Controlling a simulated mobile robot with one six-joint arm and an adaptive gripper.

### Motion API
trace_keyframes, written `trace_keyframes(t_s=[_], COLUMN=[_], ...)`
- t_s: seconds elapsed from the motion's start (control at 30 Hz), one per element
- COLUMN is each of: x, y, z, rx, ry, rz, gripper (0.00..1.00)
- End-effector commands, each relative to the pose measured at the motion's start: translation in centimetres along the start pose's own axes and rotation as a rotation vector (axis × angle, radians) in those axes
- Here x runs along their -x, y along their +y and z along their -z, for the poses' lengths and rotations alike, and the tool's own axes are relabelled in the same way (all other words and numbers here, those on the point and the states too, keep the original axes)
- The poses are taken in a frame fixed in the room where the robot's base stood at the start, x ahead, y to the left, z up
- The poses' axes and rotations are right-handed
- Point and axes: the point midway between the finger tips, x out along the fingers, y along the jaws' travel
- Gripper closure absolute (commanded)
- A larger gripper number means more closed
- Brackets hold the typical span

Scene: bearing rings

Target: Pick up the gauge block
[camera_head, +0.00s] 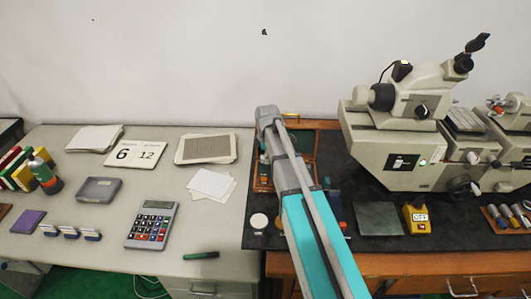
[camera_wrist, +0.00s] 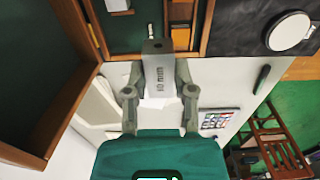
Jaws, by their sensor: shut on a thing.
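The gauge block (camera_wrist: 159,76) is a grey metal block marked "10 mm" in the wrist view. My gripper (camera_wrist: 159,88) is shut on it, with one finger on each side. The block shows in front of the open wooden case (camera_wrist: 200,28) with green lining; I cannot tell how far above the case it is. In the head view the case (camera_head: 304,141) is partly covered by my arm, and the block and fingers are hidden there.
Other small metal pieces (camera_wrist: 118,5) sit in the case. A round white-topped disc (camera_head: 259,221) stands nearby. A microscope-like instrument (camera_head: 395,150), a flat plate (camera_head: 380,219) and a yellow device (camera_head: 417,219) are to the right. A calculator (camera_head: 151,224) and green pen (camera_head: 201,255) lie left.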

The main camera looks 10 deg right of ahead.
Motion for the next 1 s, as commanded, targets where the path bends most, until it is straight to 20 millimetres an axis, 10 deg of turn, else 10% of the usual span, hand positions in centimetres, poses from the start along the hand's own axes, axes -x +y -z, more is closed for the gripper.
trace_keyframes(t_s=[0.4, 1.0], x=[3.5, 4.0], y=[-7.3, -8.8], z=[-1.9, -2.2], rx=[0.0, 0.0], ry=[0.0, 0.0], rz=[0.0, 0.0], gripper=[1.0, 1.0])
